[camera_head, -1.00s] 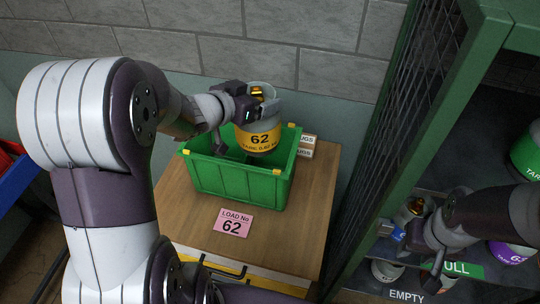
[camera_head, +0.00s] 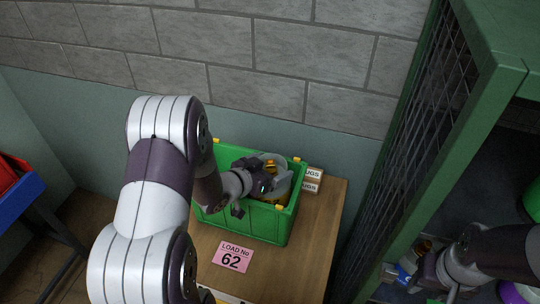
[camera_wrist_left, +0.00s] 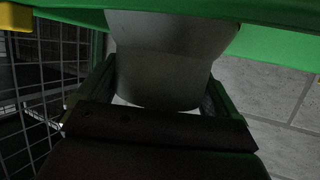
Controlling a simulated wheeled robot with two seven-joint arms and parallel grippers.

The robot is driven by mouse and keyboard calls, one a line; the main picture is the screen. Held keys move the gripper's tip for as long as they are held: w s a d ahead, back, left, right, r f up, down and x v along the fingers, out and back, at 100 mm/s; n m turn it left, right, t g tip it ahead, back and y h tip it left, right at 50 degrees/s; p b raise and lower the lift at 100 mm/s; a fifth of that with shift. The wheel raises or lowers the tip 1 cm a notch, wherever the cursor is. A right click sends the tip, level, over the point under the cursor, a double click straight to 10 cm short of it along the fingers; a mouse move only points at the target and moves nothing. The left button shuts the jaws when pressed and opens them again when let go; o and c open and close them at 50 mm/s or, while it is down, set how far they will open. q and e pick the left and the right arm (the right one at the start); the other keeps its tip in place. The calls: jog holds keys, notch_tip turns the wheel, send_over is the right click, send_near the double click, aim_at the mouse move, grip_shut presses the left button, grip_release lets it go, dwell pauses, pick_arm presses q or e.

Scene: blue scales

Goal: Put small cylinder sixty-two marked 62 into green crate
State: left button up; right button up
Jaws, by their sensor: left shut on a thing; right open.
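The green crate (camera_head: 262,222) stands on the wooden table against the wall. My left gripper (camera_head: 268,182) is inside the crate's opening, shut on small cylinder 62 (camera_head: 283,184), a grey and yellow cylinder. The cylinder is low in the crate, partly hidden by the gripper; its number does not show now. In the left wrist view the grey cylinder body (camera_wrist_left: 165,60) sits between the fingers, with a green crate wall (camera_wrist_left: 275,45) close by. Whether the cylinder touches the crate floor cannot be seen. My right gripper (camera_head: 425,270) is open by the rack at the lower right.
A pink "LOAD No 62" card (camera_head: 232,257) lies on the table (camera_head: 312,225) in front of the crate. Small boxes marked "UGS" (camera_head: 312,180) sit right of the crate. A green mesh rack (camera_head: 415,120) stands at the right. A blue bin (camera_head: 20,200) is at the far left.

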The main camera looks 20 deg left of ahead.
pick_arm(q)
notch_tip(320, 180, down, 2)
jog(key=shift+f, duration=0.1)
jog(key=shift+w+f, duration=0.15)
jog(key=shift+f, duration=0.2)
